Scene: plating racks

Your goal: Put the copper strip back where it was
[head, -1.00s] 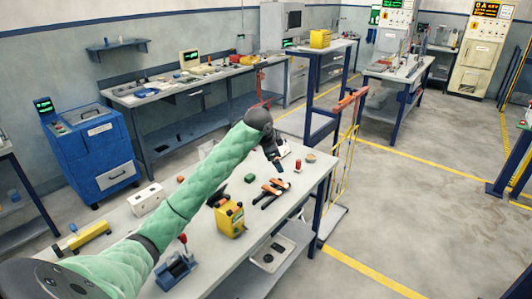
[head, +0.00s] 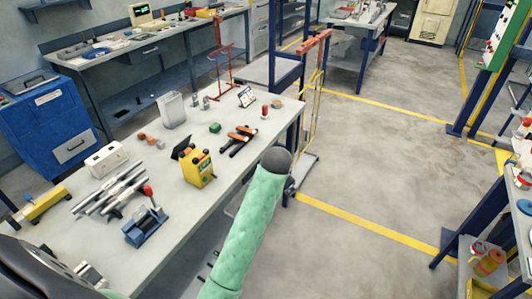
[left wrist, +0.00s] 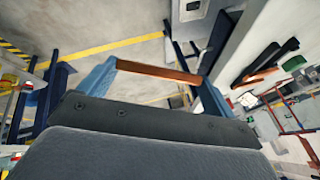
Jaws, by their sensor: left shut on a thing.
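My left gripper (left wrist: 157,71) has two blue fingers and is shut on the copper strip (left wrist: 170,74), a thin brown-orange bar spanning between the fingertips in the left wrist view. Behind the strip in that view is open floor with a yellow line. In the head view my green left arm reaches up to the workbench's right edge; its gripper and the strip are hidden beyond the dark arm joint. My right gripper is not in view.
The floor (head: 385,170) at right is clear.

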